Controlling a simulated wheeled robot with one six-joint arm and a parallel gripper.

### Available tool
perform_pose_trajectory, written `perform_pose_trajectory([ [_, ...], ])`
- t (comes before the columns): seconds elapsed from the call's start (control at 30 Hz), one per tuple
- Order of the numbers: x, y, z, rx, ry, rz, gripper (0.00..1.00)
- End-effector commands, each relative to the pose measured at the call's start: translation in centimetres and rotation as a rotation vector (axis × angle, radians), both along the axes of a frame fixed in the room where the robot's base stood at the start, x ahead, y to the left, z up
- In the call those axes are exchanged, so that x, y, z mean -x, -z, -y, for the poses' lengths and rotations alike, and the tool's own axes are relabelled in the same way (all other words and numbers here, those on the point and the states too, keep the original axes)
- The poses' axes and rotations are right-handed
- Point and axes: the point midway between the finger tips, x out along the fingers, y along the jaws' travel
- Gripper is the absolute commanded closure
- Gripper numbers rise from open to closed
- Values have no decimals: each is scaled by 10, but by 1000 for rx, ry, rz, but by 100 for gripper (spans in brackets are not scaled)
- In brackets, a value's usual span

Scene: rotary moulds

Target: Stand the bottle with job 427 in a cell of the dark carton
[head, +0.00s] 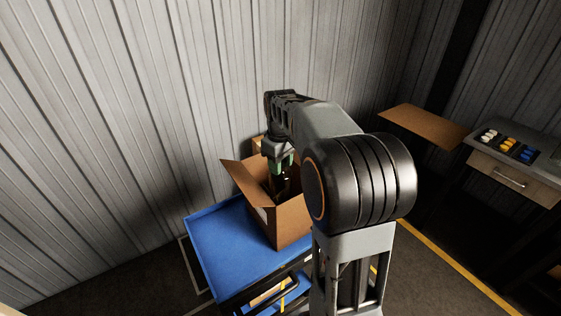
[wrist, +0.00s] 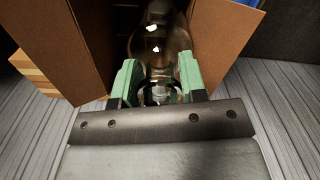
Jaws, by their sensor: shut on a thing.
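My gripper (head: 280,162) points down at the open top of a brown carton (head: 278,232) on a blue trolley. In the wrist view, my gripper (wrist: 160,82) has its green jaws shut on a clear, brownish glass bottle (wrist: 156,42). The jaws hold it near its narrow end, and its wider body extends away between the carton walls (wrist: 42,40). In the head view the bottle is small and dark below the jaws. No job number is readable on it. The carton's cells and the bottle's far end are hidden, so I cannot tell whether it touches the bottom.
The carton's flaps stand open. The blue trolley top (head: 222,243) is bare left of the carton. A ribbed metal wall rises close behind. At right, a bench (head: 515,165) carries white, yellow and blue items, beside a brown panel (head: 424,124).

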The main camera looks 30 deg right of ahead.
Motion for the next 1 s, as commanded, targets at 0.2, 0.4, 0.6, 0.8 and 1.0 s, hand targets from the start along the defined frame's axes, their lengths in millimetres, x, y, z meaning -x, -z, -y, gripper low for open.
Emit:
perform_pose_trajectory([
  [0.2,0,17,0,0,0,2,100],
  [0.4,0,30,0,0,0,1,100],
  [0.6,0,44,0,0,0,2,100],
  [0.8,0,57,0,0,0,2,100],
  [1.0,0,70,0,1,0,1,100],
])
